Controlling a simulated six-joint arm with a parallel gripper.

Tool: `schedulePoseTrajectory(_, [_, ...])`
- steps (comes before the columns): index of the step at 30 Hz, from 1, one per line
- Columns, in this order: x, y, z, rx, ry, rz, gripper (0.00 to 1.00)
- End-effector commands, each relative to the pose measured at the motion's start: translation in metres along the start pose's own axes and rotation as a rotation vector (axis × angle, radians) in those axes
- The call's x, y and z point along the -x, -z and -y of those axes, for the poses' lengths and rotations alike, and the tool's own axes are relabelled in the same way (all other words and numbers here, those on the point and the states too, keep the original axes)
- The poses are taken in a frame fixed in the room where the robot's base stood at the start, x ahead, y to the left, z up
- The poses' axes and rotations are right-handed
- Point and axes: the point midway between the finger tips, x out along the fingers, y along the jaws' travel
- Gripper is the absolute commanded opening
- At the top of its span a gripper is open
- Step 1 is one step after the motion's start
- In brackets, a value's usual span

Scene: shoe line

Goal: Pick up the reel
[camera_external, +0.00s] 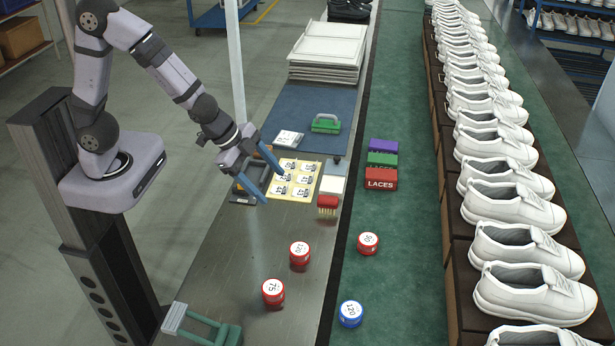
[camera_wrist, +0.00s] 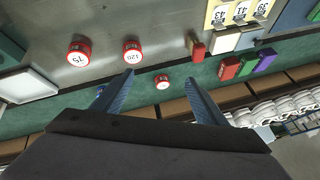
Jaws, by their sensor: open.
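Several round reels with white numbered tops show in the external view. A red reel marked 120 (camera_external: 300,254) and a red reel marked 75 (camera_external: 273,292) stand on the grey metal table. A smaller red reel marked 90 (camera_external: 368,244) and a blue reel marked 120 (camera_external: 350,314) sit on the green belt. My gripper (camera_external: 274,188) is open and empty, above the table near the yellow card sheet. In the wrist view the small red reel (camera_wrist: 162,83) shows between my fingers (camera_wrist: 158,76), some way off.
Laces boxes (camera_external: 381,179) stand on the green belt. A yellow sheet of numbered cards (camera_external: 290,191), a red-topped brush (camera_external: 327,206) and a green-handled block (camera_external: 326,124) lie on the table. White shoes (camera_external: 512,205) line the right. The front table between reels and cards is clear.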

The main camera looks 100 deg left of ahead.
Motion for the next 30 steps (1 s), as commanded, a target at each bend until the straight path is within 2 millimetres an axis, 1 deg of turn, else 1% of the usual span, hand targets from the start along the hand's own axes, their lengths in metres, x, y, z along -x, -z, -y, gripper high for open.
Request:
schedulePoseTrajectory(2, [-0.011, 0.017, 0.000, -0.059, -0.034, -0.086, 0.66])
schedulePoseTrajectory(4, [-0.020, 0.032, -0.007, -0.111, -0.078, -0.172, 0.66])
schedulePoseTrajectory(6, [-0.026, 0.045, -0.018, -0.155, -0.139, -0.260, 0.66])
schedulePoseTrajectory(9, [-0.028, 0.058, -0.041, -0.206, -0.245, -0.384, 0.66])
schedulePoseTrajectory(11, [-0.025, 0.063, -0.057, -0.224, -0.317, -0.455, 0.66])
schedulePoseTrajectory(12, [-0.021, 0.065, -0.067, -0.232, -0.366, -0.500, 0.66])
schedulePoseTrajectory(14, [-0.015, 0.067, -0.081, -0.238, -0.438, -0.562, 0.66])
schedulePoseTrajectory(18, [0.009, 0.067, -0.111, -0.230, -0.607, -0.697, 0.66])
schedulePoseTrajectory(20, [0.022, 0.066, -0.122, -0.217, -0.681, -0.751, 0.66])
schedulePoseTrajectory(21, [0.010, 0.060, -0.126, -0.217, -0.683, -0.750, 0.66])
schedulePoseTrajectory(26, [-0.029, 0.040, -0.139, -0.219, -0.678, -0.748, 0.66])
schedulePoseTrajectory(30, [-0.064, 0.021, -0.151, -0.221, -0.676, -0.747, 0.66])
